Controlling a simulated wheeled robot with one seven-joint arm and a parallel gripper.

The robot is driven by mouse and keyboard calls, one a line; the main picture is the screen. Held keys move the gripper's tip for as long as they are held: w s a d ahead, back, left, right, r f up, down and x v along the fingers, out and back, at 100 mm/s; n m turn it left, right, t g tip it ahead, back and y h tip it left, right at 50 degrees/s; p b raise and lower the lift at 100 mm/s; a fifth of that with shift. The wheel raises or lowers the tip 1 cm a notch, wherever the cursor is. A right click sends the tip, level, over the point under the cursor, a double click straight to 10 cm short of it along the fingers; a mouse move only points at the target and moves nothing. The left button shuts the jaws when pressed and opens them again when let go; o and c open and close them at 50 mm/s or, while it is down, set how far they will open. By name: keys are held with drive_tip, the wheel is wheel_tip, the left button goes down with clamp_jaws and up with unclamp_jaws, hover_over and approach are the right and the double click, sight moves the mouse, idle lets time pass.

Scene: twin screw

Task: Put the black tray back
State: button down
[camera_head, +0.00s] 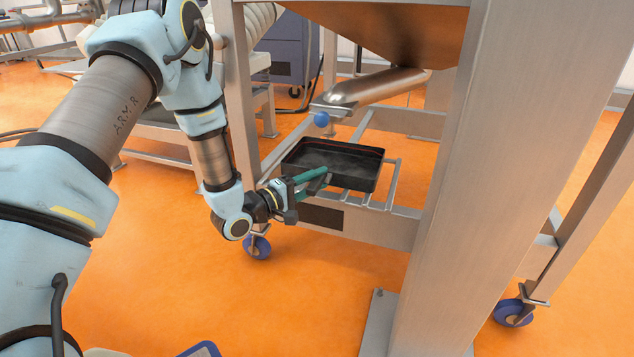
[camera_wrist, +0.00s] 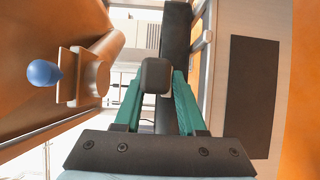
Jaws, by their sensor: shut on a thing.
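The black tray (camera_head: 345,182) is a shallow rectangular pan, roughly level on the metal rails of the frame, under a steel spout (camera_head: 375,88). My gripper (camera_head: 322,180) has teal fingers and is shut on the tray's near side. In the wrist view the fingers of my gripper (camera_wrist: 157,80) converge near a dark block, with the black tray (camera_wrist: 177,45) seen edge-on behind them. The exact contact is partly hidden by the fingers. Whether the tray rests fully on the rails or is slightly raised, I cannot tell.
The rails (camera_head: 392,183) show right of the tray. A blue ball-shaped knob (camera_head: 321,119) hangs at the spout's end above the tray. A thick steel post (camera_head: 465,190) stands right. A dark panel (camera_head: 322,217) is on the front crossbar. Orange floor in front is mostly clear.

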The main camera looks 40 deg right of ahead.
drive_tip(key=shift+f, duration=0.15)
drive_tip(key=shift+c, duration=2.4)
unclamp_jaws()
drive_tip(key=shift+a+r, duration=0.2)
drive_tip(key=shift+a, duration=0.05)
drive_tip(key=a+p, duration=0.3)
drive_tip(key=a, duration=0.8)
drive_tip(key=shift+s+a+p, duration=0.2)
drive_tip(key=shift+a+p, duration=0.1)
